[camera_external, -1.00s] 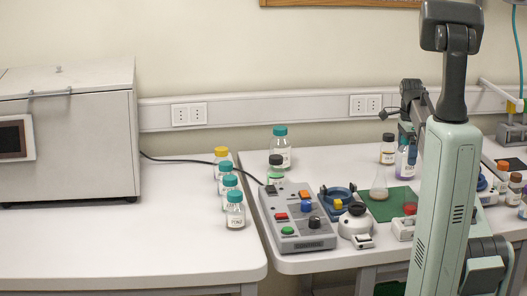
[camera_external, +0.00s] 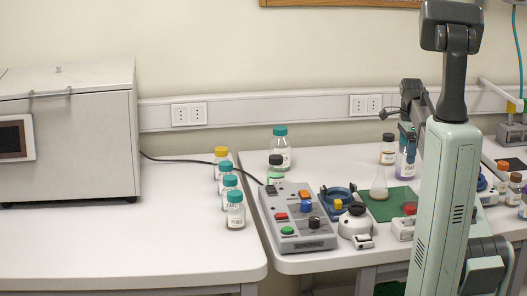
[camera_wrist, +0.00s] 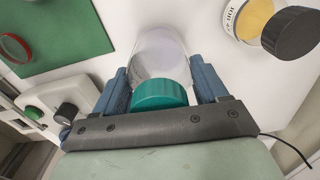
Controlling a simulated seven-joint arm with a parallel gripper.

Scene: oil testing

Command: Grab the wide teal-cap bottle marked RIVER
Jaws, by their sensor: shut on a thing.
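A wide clear bottle (camera_wrist: 160,52) with a teal cap (camera_wrist: 160,95) is between the two blue fingers of my gripper (camera_wrist: 160,85) in the wrist view. The fingers are shut on it, one at each side near the cap. In the external view my gripper (camera_external: 407,135) is at the back of the right table, around the top of this bottle (camera_external: 405,164), which has a purplish tint low down. The bottle looks upright. Its marking cannot be read, and my arm hides part of it. I cannot tell whether its base touches the table.
A dark-capped bottle (camera_external: 388,150) stands close on the left; it also shows in the wrist view (camera_wrist: 258,20). A flask (camera_external: 379,183) stands on a green mat (camera_external: 402,207) in front. Other teal-capped bottles (camera_external: 235,211) stand on the left table. A grey button box (camera_external: 296,217) is left of the mat.

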